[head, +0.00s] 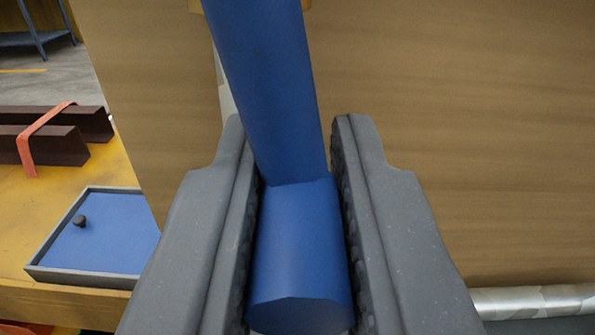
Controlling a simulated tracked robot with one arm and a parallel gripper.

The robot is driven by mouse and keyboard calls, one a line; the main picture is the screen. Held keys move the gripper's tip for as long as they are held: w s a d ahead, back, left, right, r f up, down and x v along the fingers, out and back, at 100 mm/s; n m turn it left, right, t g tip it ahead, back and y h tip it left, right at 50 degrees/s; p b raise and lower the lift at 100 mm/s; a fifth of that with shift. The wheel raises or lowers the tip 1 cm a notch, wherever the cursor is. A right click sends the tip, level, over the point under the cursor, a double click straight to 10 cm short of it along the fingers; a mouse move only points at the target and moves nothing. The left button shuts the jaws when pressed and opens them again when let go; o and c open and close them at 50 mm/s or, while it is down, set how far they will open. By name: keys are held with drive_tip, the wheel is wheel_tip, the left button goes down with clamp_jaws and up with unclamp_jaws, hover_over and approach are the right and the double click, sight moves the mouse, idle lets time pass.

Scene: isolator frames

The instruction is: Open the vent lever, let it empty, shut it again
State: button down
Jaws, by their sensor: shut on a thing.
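The blue vent lever (268,95) comes down from the top of the head view and ends in a thicker blue grip (300,255). My gripper (300,235) is shut on this grip, with one dark ridged finger on its left and one on its right. The lever leans slightly, its upper part toward the left. Its pivot is out of view above. A pale pipe shows partly behind the lever at its left, and the rest is hidden by the lever and my fingers.
A tan panel (450,130) stands close behind the lever. At left, a yellow surface (60,210) bears a grey-rimmed blue tray (110,281) with a small dark knob (80,221), and dark bars (75,125) with an orange strap. A pale pipe (535,300) runs along the lower right.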

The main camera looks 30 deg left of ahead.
drive_tip(key=w+d+r+n+b, duration=0.3)
drive_tip(key=r+n, duration=0.3)
drive_tip(key=n, duration=0.9)
drive_tip(key=shift+d+r+b, duration=0.25)
drive_tip(key=shift+d+b, duration=0.1)
drive_tip(key=shift+d, duration=0.2)
drive_tip(key=shift+n, duration=0.3)
drive_tip(key=c, duration=1.4)
unclamp_jaws()
drive_tip(key=shift+s+a+r, duration=0.1)
drive_tip(key=shift+s, duration=0.05)
drive_tip(key=shift+o, duration=0.2)
drive_tip(key=p+v, duration=0.2)
drive_tip(key=v, duration=1.1)
drive_tip(key=shift+s+d, duration=0.25)
drive_tip(key=shift+d, duration=0.1)
